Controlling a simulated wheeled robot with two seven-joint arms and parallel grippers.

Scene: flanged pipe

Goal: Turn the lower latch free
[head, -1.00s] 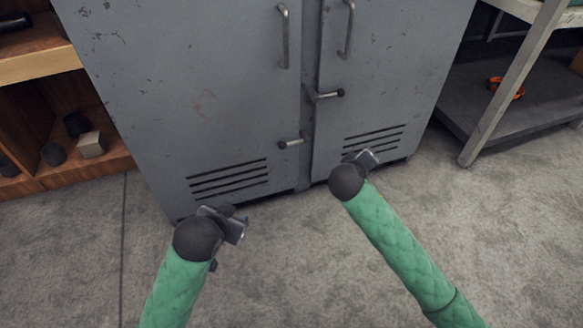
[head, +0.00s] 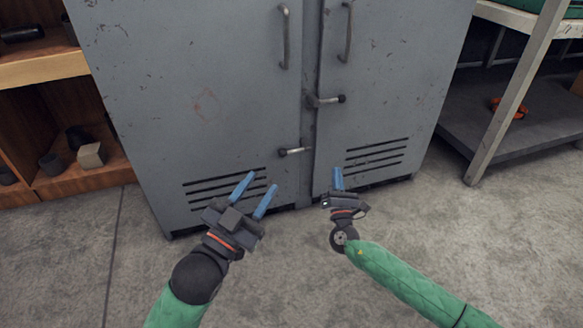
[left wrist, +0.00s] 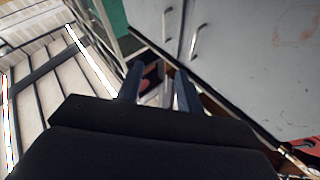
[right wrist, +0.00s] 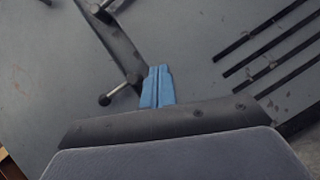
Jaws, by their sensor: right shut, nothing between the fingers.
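The lower latch (head: 294,151) is a small handle with a dark knob on the grey metal cabinet, beside the gap between the doors. It also shows in the right wrist view (right wrist: 121,89), just left of my right gripper's fingertips. The upper latch (head: 326,100) sits above it and points right. My right gripper (head: 338,171) is shut and empty, below and right of the lower latch, apart from it in the head view. Its blue fingers are pressed together in the right wrist view (right wrist: 158,72). My left gripper (head: 262,182) is open and empty in front of the left door's vent slots.
The grey cabinet (head: 210,60) has two upright door handles (head: 284,38) above the latches. A wooden shelf (head: 60,185) with small blocks stands at left. A metal rack (head: 505,110) stands at right. The floor in front is clear.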

